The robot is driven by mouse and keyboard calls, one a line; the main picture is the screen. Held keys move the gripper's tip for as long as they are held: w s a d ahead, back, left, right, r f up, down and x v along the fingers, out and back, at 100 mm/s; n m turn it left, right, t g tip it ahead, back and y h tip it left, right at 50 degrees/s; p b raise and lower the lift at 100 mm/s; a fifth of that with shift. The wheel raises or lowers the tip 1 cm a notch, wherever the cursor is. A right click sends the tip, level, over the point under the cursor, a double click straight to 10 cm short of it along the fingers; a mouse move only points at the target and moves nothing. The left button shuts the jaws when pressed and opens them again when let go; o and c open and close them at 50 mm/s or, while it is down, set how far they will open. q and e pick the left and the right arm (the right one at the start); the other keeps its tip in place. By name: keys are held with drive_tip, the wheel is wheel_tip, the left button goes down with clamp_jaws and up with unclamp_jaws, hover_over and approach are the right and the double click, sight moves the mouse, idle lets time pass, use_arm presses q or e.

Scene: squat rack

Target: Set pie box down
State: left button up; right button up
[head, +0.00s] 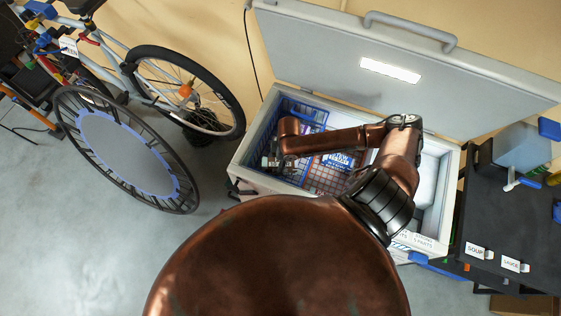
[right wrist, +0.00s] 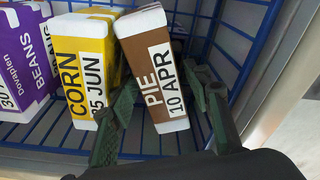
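The pie box (right wrist: 150,72) is brown and white, with a "PIE 10 APR" label, and stands slightly tilted in a blue wire basket (right wrist: 235,45). My right gripper (right wrist: 165,88) has one finger on each side of it. The left finger is close against the box, and a narrow gap shows at the right finger, so the gripper looks open around it. In the head view my right arm reaches into the chest freezer (head: 240,172), with its gripper (head: 270,162) at the left end over the blue basket (head: 308,110). My left gripper is not in view.
A yellow corn box (right wrist: 85,65) stands just left of the pie box, and a purple beans box (right wrist: 22,60) farther left. The freezer lid (head: 350,60) is open. A bicycle wheel (head: 190,90) is at left, a dark table (head: 510,220) at right.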

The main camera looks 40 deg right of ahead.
drive_tip(key=shift+o, duration=0.2)
drive_tip(key=shift+r, duration=0.1)
wheel_tip(320, 180, up, 12)
drive_tip(key=d+p, duration=0.1)
drive_tip(key=shift+s, duration=0.45)
